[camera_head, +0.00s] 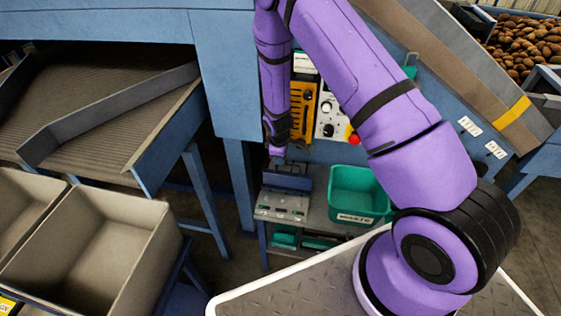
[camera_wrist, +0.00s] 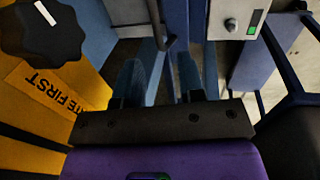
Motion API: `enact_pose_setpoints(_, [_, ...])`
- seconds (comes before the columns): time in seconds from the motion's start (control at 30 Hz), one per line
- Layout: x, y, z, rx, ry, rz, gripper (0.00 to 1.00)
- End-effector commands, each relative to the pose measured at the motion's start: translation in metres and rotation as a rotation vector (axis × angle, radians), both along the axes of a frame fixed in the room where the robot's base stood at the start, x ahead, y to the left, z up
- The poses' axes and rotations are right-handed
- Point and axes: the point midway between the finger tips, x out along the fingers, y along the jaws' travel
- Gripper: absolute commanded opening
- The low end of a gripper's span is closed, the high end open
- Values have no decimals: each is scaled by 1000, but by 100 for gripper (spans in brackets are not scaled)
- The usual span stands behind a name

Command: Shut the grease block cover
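In the head view a low grey block (camera_head: 282,206) with small dark fittings on top sits on the shelf below the control panel. I take it for the grease block. A dark blue-grey plate (camera_head: 288,181) stands raised along its back edge, apparently its cover, open. My gripper (camera_head: 277,156) points down just above and behind this plate; I cannot tell whether they touch. In the wrist view the two fingers of my gripper (camera_wrist: 160,78) are apart with nothing seen between them. A dark bar (camera_wrist: 158,22) shows beyond the fingertips; its link to the cover is unclear.
A green bin (camera_head: 358,191) stands right of the block on the shelf. Behind is a control panel (camera_head: 331,112) with knobs and a red button (camera_head: 353,140). The wrist view shows a black knob (camera_wrist: 42,30) and a yellow panel (camera_wrist: 75,75) close on the left.

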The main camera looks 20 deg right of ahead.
Motion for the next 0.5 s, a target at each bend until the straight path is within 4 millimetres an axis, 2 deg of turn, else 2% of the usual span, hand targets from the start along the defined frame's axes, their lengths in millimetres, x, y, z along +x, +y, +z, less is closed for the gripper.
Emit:
enact_pose_setpoints(0.03, [1,-1,-9,0,3,-1,36])
enact_pose_setpoints(0.2, [5,-3,-29,0,0,-1,36])
enact_pose_setpoints(0.5, [7,-4,-41,1,-1,0,36])
